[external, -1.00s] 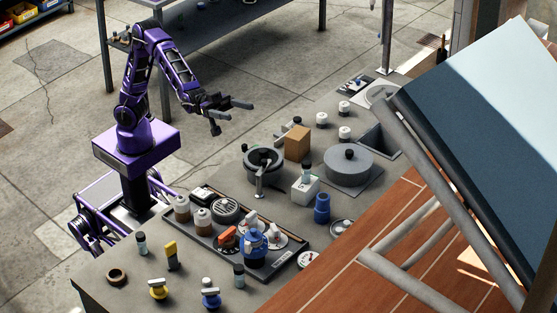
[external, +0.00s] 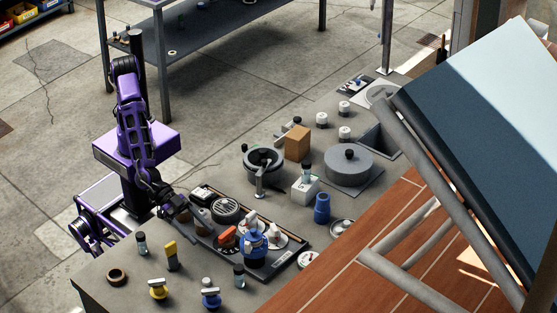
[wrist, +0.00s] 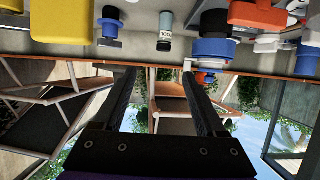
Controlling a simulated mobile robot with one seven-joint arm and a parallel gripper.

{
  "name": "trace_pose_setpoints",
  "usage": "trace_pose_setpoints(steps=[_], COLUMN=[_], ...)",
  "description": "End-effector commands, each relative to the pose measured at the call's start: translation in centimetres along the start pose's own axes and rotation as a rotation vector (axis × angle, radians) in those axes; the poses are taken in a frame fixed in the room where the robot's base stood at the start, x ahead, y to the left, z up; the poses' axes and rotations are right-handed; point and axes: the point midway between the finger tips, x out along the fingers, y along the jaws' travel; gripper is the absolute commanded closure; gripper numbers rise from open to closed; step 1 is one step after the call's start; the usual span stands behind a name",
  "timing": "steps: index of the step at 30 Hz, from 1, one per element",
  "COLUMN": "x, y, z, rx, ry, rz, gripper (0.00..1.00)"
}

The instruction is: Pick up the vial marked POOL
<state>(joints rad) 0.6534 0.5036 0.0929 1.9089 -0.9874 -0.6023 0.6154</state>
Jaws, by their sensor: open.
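Several small dark-capped vials show in the external view: one at the counter's front left (external: 141,243), one near the front edge (external: 239,276) and one in a white block (external: 306,172). I cannot read POOL on any of them. In the wrist view a pale vial (wrist: 165,36) with a dark cap and a label that seems to read 100 stands near the top middle, ahead of the fingers. I cannot tell for certain which external vial it is. My gripper (external: 184,212) is low over the tray's left end; in the wrist view its fingers (wrist: 158,82) are apart and empty.
A dark tray (external: 282,258) holds jars, a round grille, an orange part and a blue valve (external: 254,247). A tilted panel (external: 470,150) rises at right.

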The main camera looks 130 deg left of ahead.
Motion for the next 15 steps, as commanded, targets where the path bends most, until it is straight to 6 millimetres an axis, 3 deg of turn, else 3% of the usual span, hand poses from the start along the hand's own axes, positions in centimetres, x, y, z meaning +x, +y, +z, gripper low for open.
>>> trace_pose_setpoints(steps=[9,15], x=[6.8,10.3], y=[-0.2,-0.1], z=[0.2,0.1], rx=[0.0,-0.001], ry=[0.0,0.0], rz=[-0.002,0.0], gripper=[0.27,0.27])
